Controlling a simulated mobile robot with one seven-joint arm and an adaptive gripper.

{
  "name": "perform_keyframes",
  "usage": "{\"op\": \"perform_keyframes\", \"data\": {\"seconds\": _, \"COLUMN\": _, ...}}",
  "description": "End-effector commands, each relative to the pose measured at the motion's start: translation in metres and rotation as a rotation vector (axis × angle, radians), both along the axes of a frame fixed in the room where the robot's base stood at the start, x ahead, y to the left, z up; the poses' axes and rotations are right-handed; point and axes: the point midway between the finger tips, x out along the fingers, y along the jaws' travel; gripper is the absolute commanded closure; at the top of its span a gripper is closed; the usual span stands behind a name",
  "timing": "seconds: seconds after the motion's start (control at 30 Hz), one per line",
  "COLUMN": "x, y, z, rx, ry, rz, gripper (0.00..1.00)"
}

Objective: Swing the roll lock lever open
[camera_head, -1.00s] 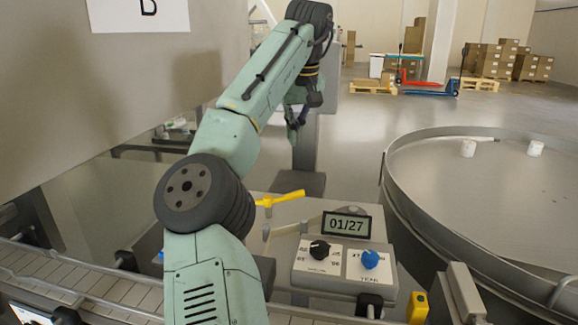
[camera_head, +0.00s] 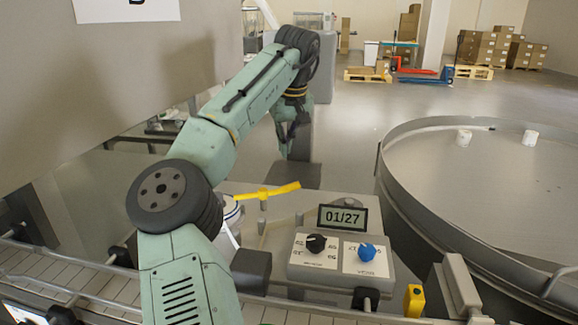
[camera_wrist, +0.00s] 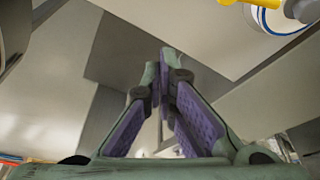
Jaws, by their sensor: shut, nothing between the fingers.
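The roll lock lever is a yellow handle (camera_head: 279,190) on a short yellow post, on the grey machine top behind the control panel. It points right and slightly up in the head view, partly behind my arm at its left. In the wrist view a yellow piece (camera_wrist: 262,3) at the top right edge appears to be the same lever. My gripper (camera_head: 285,153) hangs beyond the lever, apart from it. In the wrist view my purple-padded fingers (camera_wrist: 166,58) come together at their tips with nothing between them.
A white round part with a blue ring (camera_wrist: 283,20) is beside the yellow piece. The control panel (camera_head: 341,258) has black and blue knobs below a display (camera_head: 343,217) reading 01/27. A large round table (camera_head: 470,190) stands right. A conveyor (camera_head: 60,275) runs along the front left.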

Motion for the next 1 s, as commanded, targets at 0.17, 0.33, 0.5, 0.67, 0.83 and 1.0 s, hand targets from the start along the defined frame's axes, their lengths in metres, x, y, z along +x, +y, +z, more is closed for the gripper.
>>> {"op": "perform_keyframes", "data": {"seconds": 0.17, "x": 0.008, "y": 0.005, "z": -0.034, "rx": 0.003, "ry": 0.002, "rz": 0.0, "gripper": 1.0}}
{"op": "perform_keyframes", "data": {"seconds": 0.33, "x": -0.01, "y": -0.002, "z": -0.043, "rx": 0.002, "ry": 0.0, "rz": 0.0, "gripper": 1.0}}
{"op": "perform_keyframes", "data": {"seconds": 0.5, "x": -0.02, "y": -0.007, "z": -0.049, "rx": 0.002, "ry": 0.0, "rz": -0.001, "gripper": 1.0}}
{"op": "perform_keyframes", "data": {"seconds": 0.67, "x": -0.023, "y": -0.009, "z": -0.052, "rx": 0.0, "ry": -0.001, "rz": 0.0, "gripper": 1.0}}
{"op": "perform_keyframes", "data": {"seconds": 0.83, "x": -0.024, "y": -0.009, "z": -0.052, "rx": -0.001, "ry": 0.0, "rz": 0.001, "gripper": 1.0}}
{"op": "perform_keyframes", "data": {"seconds": 1.0, "x": -0.024, "y": -0.009, "z": -0.052, "rx": 0.0, "ry": 0.0, "rz": 0.001, "gripper": 1.0}}
